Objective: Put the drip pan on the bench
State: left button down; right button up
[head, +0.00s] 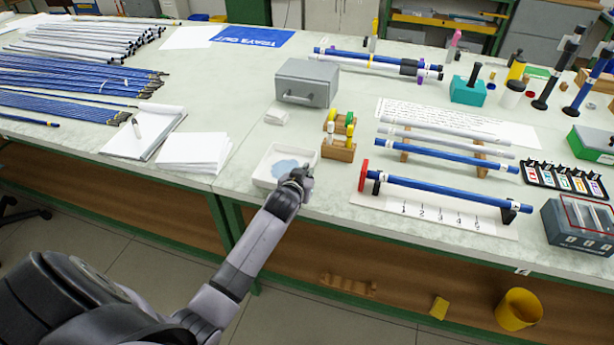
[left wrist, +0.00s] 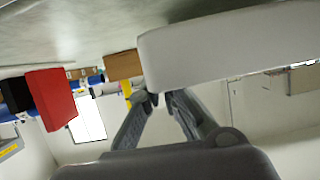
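The drip pan (head: 262,176) is a shallow white square tray with a light blue patch on its floor. It appears at the bench's front edge in the head view; I cannot tell whether it rests fully on the top. My left gripper (head: 297,181) is at its front right corner. In the left wrist view the pan's white wall (left wrist: 230,45) fills the upper right, and the gripper's fingertips (left wrist: 160,97) come close together at its rim, apparently pinching it. The pale green bench (head: 235,185) runs across the head view. My right gripper is out of view.
A wooden block with yellow and green-topped items (head: 338,150) stands just right of the pan. A grey box (head: 306,83) and small white pad (head: 277,117) stand behind it. White paper stacks (head: 194,152) lie left. Blue rods on a stand (head: 440,190) are to the right.

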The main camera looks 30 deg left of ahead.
pick_arm(q)
jog(key=shift+f, duration=0.6)
jog(key=c, duration=1.8)
grip_release()
jog(key=shift+f, duration=0.1)
jog(key=v, duration=1.2)
